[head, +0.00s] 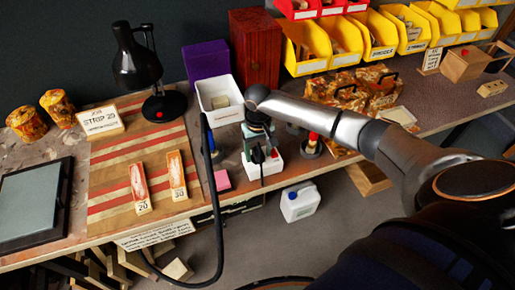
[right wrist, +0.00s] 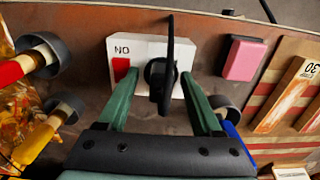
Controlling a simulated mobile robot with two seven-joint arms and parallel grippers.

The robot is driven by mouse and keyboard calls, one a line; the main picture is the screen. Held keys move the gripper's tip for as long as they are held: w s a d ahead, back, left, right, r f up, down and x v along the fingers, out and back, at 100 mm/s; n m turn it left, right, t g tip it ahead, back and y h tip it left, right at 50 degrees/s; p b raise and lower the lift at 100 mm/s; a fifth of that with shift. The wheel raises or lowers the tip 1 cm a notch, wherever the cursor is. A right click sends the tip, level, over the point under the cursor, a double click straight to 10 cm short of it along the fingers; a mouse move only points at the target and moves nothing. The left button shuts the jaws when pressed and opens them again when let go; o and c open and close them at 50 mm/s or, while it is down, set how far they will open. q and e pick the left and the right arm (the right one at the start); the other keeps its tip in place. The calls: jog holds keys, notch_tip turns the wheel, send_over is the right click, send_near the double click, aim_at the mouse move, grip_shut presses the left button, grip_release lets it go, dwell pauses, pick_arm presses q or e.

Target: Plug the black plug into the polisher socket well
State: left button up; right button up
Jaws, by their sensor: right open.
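The black plug (right wrist: 160,76) is at the front of the white socket box (right wrist: 140,50), which carries a red switch and the letters "NO" in the right wrist view. A dark cord or strip rises from the plug there. Whether the plug is seated in the socket well or only in front of it cannot be told. My right gripper (right wrist: 158,88) is open, its green fingers on either side of the plug, with a gap visible. In the head view the right gripper (head: 259,142) is over the white box (head: 274,164) at the bench's front edge. My left gripper is out of view.
A pink block (head: 222,180) lies left of the box, and a white bin (head: 217,100) stands behind. A black hose (head: 214,200) loops over the bench edge. Dark round holders with coloured handles (head: 312,146) stand right. A white jug (head: 300,202) is below the bench.

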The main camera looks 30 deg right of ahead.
aim_at(258, 150)
notch_tip(258, 150, up, 12)
jog(key=shift+r, duration=0.25)
dwell(0.3)
dwell(0.8)
